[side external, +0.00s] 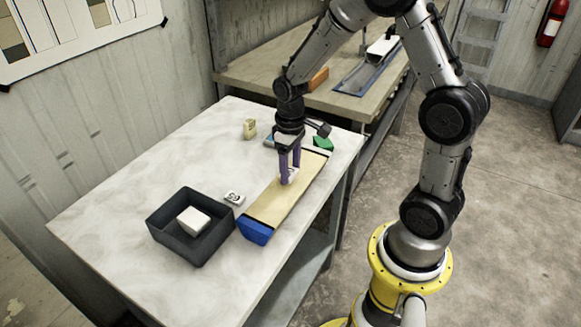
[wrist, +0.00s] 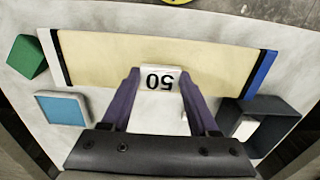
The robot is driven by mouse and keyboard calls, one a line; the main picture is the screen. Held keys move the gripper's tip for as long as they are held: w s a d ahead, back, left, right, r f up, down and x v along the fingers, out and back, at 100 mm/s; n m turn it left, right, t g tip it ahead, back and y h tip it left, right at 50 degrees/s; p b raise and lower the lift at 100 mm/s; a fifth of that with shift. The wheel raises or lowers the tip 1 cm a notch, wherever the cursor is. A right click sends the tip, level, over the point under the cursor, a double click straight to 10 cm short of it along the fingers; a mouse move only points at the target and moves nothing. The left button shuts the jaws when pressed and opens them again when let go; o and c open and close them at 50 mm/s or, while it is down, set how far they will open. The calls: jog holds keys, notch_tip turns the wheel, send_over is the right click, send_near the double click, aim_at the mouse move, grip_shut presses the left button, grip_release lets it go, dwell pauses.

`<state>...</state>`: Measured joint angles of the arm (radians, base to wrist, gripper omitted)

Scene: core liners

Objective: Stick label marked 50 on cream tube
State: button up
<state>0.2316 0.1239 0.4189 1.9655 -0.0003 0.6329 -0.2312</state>
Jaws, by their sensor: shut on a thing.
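The cream tube (side external: 268,207) lies lengthwise on the table, with a blue end toward the tray. In the wrist view, the tube (wrist: 105,60) runs across the top, with dark bands near its ends. My gripper (side external: 287,181) points down over the tube's middle. Its purple fingers are shut on the white label marked 50 (wrist: 159,79), whose number reads upside down in the wrist view. The label is at the tube's near edge in that view; whether it touches the surface I cannot tell. In the side view the fingers partly hide it.
A dark tray (side external: 163,236) holds a white block (side external: 193,220). A white piece with a black mark (side external: 233,198) lies between tray and tube. A small cream block (side external: 249,128), a green block (side external: 322,143) and a blue-topped pad (wrist: 61,108) are also on the table. The front left tabletop is clear.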

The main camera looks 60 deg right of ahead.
jog(key=shift+f, duration=1.15)
dwell(0.4)
jog(key=o, duration=1.3)
jog(key=shift+o, duration=0.2)
jog(key=shift+r, duration=3.55)
